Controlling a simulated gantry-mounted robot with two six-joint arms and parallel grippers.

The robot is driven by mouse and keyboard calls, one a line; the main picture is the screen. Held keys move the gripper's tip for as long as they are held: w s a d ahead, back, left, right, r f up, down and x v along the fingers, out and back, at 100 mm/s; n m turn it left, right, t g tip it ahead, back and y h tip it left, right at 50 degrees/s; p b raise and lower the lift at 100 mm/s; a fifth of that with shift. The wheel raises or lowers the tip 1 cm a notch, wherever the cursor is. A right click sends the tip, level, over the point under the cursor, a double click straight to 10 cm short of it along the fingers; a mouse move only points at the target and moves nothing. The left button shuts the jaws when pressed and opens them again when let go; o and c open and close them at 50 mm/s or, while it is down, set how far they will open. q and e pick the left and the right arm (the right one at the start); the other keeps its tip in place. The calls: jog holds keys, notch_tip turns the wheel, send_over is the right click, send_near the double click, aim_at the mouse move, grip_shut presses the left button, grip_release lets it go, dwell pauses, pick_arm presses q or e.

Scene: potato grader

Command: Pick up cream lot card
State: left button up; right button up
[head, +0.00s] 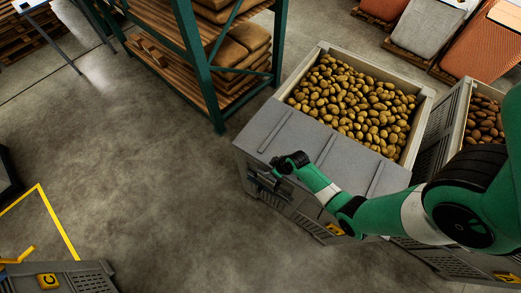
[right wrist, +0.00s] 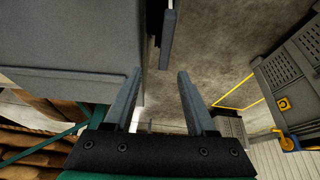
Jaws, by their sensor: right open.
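I cannot make out a cream lot card in either view. My right gripper (right wrist: 159,73) is open, with two grey fingers apart and nothing between them. In the head view the right gripper (head: 277,170) is at the left end of the grey crate (head: 262,130), by a dark bracket on its side that the gripper partly hides. In the right wrist view a narrow grey plate (right wrist: 168,40) stands edge-on beyond the fingertips, apart from them. The crate's grey wall (right wrist: 70,40) fills the upper left there. My left gripper is not in view.
A wooden bin of potatoes (head: 425,125) stands behind the crate, with another bin (head: 463,105) to its right. A green-framed rack (head: 197,65) with sacks stands at the upper left. The concrete floor (head: 130,150) on the left is clear. A grey crate (head: 95,278) sits lower left.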

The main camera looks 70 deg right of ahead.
jog(key=shift+s+a+r, duration=0.1)
jog(key=shift+s+a, duration=0.2)
jog(key=shift+s, duration=0.35)
jog(key=shift+f, duration=0.2)
jog(key=b, duration=0.6)
send_over(266, 180)
jog(key=f, duration=0.3)
jog(key=s+f, duration=0.1)
jog(key=f, duration=0.1)
jog(key=shift+d+f, duration=0.15)
jog(key=shift+f, duration=0.1)
jog(key=shift+w+f+b, duration=0.25)
jog(key=shift+f+b, duration=0.1)
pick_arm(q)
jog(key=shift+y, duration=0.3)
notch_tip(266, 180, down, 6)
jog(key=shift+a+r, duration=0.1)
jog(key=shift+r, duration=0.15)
pick_arm(e)
jog(key=shift+w, duration=0.1)
jog(key=b+x, duration=0.2)
jog(key=x, duration=0.1)
jog(key=b+x, duration=0.1)
jog(key=b, duration=0.1)
jog(key=shift+f, duration=0.55)
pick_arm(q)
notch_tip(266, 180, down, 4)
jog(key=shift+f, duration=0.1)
pick_arm(e)
grip_shut()
